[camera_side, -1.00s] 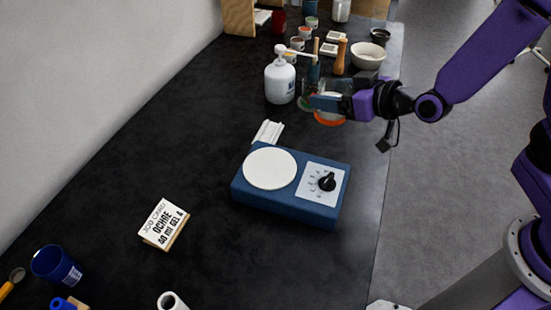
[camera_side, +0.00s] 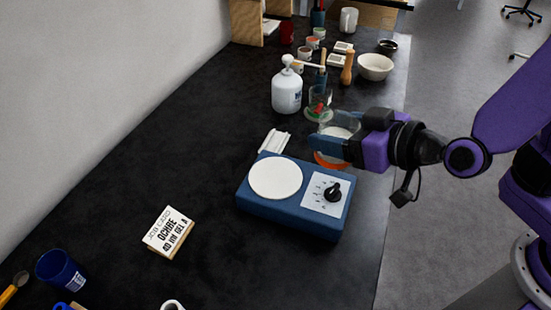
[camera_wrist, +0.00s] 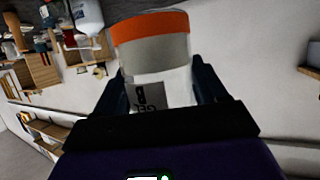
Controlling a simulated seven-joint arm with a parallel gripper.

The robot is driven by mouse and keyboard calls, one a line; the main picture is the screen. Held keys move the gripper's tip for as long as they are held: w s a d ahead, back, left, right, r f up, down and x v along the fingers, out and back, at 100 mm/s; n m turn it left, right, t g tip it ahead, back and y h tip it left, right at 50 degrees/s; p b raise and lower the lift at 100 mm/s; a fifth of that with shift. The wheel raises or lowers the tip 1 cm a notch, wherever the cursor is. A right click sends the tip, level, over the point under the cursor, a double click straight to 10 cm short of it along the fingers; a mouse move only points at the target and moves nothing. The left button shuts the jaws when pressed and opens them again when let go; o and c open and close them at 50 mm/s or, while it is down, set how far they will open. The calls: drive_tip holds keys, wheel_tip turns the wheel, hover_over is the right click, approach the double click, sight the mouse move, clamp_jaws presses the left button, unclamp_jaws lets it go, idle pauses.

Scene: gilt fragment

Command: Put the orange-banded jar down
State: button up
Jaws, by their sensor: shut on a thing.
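The orange-banded jar (camera_side: 340,124) is clear glass with a pale filling and an orange band at its lower end. My gripper (camera_side: 333,146) is shut around its sides, just behind the blue scale (camera_side: 285,213). I cannot tell its height above the bench (camera_side: 150,130). In the wrist view the jar (camera_wrist: 155,58) sits between both fingers of my gripper (camera_wrist: 160,88), orange band at the top of the picture. A grey label reading "GEL" shows on it.
The scale has a white round plate (camera_side: 275,178) and a black knob. Behind stand a white pump bottle (camera_side: 287,92), a green-banded glass (camera_side: 319,102) and a white bowl (camera_side: 375,66).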

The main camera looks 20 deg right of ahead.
drive_tip(key=shift+w+a+f, duration=0.4)
drive_tip(key=shift+w+a, duration=0.25)
drive_tip(key=shift+w, duration=0.2)
drive_tip(key=w+a+f, duration=0.3)
drive_tip(key=w+f, duration=0.1)
drive_tip(key=f, duration=0.1)
drive_tip(key=w+a+f, duration=0.2)
drive_tip(key=w, duration=0.1)
drive_tip(key=shift+w+a+f, duration=0.1)
drive_tip(key=shift+a+f, duration=0.15)
drive_tip(key=shift+a, duration=0.1)
drive_tip(key=shift+w+a+f, duration=0.1)
drive_tip(key=shift+a+f, duration=0.05)
drive_tip(key=shift+f, duration=1.65)
drive_tip(key=shift+f, duration=0.1)
drive_tip(key=o, duration=1.2)
